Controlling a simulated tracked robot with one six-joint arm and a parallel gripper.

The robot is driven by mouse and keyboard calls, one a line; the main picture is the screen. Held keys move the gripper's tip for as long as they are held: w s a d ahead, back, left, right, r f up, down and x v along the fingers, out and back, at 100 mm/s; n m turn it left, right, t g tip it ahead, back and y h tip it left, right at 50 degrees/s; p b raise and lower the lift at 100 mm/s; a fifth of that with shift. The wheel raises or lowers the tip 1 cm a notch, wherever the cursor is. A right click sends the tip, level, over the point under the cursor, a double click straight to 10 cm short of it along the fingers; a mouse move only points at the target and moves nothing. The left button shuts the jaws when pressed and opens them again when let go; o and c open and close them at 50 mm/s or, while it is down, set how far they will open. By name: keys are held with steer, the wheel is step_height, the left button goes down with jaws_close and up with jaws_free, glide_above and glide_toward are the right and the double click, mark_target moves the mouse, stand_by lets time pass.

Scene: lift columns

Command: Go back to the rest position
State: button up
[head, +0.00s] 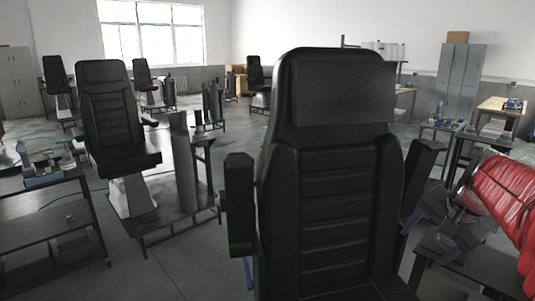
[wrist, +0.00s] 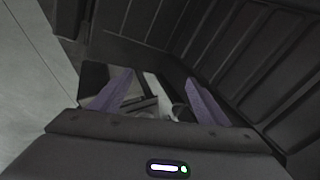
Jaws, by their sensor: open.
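My gripper (head: 440,225) is at the lower right of the head view, at the end of my red-covered arm, beside the right armrest of a large black chair (head: 335,190). In the wrist view, the two purple fingers of my gripper (wrist: 155,103) stand apart with nothing held between them. Behind the fingers are small dark and light parts that I cannot make out. The ribbed black surface at the upper right of the wrist view looks like a chair back (wrist: 240,50).
The large chair fills the middle foreground and hides much behind it. A dark bench (head: 480,265) is below my arm. Another black chair (head: 110,115) and a dark table (head: 50,215) are at left. Grey lockers (head: 460,80) stand at back right. Bare floor (head: 195,260) shows left of the large chair.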

steer(key=s+a+f+n, duration=0.3)
steer(key=s+a+n, duration=0.3)
steer(key=a, duration=0.6)
steer(key=s+a+f+n, duration=0.3)
steer(key=s+a+n, duration=0.4)
steer(key=s+a, duration=0.3)
steer(key=a, duration=0.3)
steer(key=shift+s+a+f, duration=0.2)
steer(key=shift+s, duration=0.2)
steer(key=shift+c, duration=0.4)
